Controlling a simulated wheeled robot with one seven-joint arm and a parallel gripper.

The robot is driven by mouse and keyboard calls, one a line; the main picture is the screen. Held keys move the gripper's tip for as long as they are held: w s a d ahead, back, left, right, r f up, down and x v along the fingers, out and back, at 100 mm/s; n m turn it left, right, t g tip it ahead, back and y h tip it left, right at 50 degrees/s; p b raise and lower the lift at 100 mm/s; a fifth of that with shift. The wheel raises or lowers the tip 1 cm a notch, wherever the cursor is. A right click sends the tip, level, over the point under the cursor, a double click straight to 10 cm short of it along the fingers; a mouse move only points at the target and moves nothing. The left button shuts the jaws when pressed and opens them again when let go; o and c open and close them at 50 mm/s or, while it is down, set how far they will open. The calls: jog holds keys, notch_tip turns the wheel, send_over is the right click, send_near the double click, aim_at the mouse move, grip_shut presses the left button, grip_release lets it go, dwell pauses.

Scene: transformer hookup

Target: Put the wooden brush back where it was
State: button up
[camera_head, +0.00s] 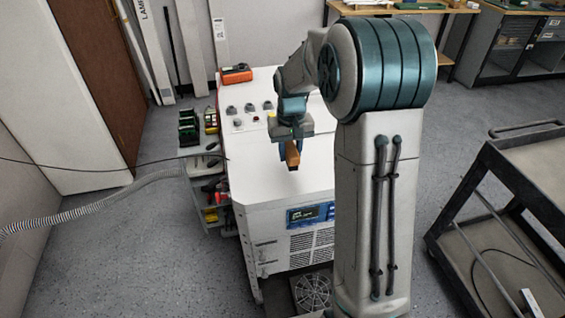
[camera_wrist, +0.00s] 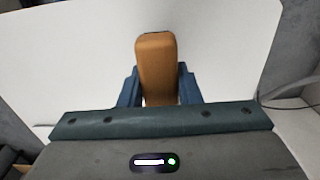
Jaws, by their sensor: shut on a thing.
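The wooden brush (camera_wrist: 156,68) is an orange-brown block with a rounded end, held upright in the wrist view between two blue fingers. My gripper (camera_wrist: 160,88) is shut on it. In the head view the brush (camera_head: 292,153) hangs below my gripper (camera_head: 287,150), over the white top of the cabinet (camera_head: 310,180). I cannot tell whether its lower end touches the top. Any bristles are hidden.
An orange device (camera_head: 236,74) sits at the cabinet's back left, with several dark knobs or terminals (camera_head: 250,107) in front of it. A side rack (camera_head: 205,170) holds tools at the left. A black cart (camera_head: 520,190) stands at right. The cabinet's front top is clear.

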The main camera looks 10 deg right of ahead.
aim_at(283, 174)
jog(key=shift+w+a+f, duration=0.2)
jog(key=shift+a+f, duration=0.1)
jog(key=shift+a, duration=0.15)
jog(key=shift+w+a+f, duration=0.15)
jog(key=shift+a+f, duration=0.15)
jog(key=shift+a, duration=0.15)
jog(key=shift+a+f, duration=0.1)
jog(key=shift+f, duration=1.95)
jog(key=shift+f, duration=0.1)
jog(key=shift+f, duration=0.15)
jog(key=o, duration=1)
jog(key=shift+r, duration=0.2)
